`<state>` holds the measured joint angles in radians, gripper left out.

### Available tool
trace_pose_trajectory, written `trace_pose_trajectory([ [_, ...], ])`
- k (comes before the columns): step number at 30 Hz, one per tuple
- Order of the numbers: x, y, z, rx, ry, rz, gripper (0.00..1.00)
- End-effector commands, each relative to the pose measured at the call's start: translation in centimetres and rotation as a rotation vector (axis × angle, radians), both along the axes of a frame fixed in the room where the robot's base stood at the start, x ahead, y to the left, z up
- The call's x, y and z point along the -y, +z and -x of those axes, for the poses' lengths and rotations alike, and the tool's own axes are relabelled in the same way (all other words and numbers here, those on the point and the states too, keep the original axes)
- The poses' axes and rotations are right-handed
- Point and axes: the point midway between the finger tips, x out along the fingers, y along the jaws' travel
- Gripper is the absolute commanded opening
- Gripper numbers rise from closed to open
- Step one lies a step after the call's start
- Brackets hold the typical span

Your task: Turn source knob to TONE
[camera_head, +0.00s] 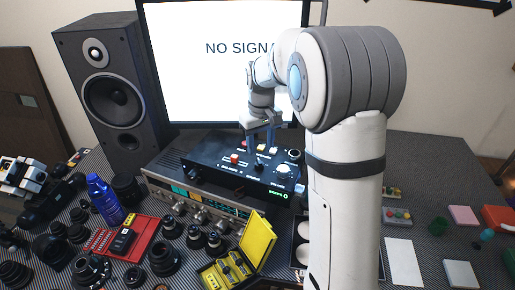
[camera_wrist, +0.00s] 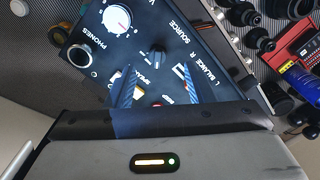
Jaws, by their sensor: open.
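The black source knob (camera_wrist: 157,58) stands on the black control box (camera_head: 215,165), beside the printed word SOURCE in the wrist view. In the head view the small dark knob (camera_head: 260,163) sits near the middle of the box. My gripper (camera_wrist: 158,72) is open, its two blue fingers apart, one to each side of the knob's near side in the wrist view. In the head view my gripper (camera_head: 261,146) hangs just above and behind the knob. I cannot tell whether the fingers touch the panel. The small position labels around the knob are partly hidden and too small to read.
A white knob (camera_wrist: 117,18) and the PHONES socket (camera_wrist: 80,55) are beside the source knob. A red button (camera_head: 234,159) is at the box's left. The box rests on a silver receiver (camera_head: 160,188). A monitor (camera_head: 200,70) stands behind. Lens parts crowd the front left.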

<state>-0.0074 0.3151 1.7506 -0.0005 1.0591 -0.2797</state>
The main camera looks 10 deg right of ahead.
Motion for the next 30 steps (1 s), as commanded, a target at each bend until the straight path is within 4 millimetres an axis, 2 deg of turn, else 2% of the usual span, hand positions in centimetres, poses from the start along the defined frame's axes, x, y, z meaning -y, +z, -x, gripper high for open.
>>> trace_pose_trajectory([
  [3, 0.0, -0.5, -1.5, -0.014, 0.017, 0.0, 0.49],
  [6, 0.1, -1.1, -1.9, -0.019, 0.021, 0.0, 0.49],
  [21, 0.1, -7.9, -1.8, -0.02, 0.02, 0.0, 0.49],
  [30, 0.1, -8.5, -1.8, -0.017, 0.02, 0.0, 0.49],
])
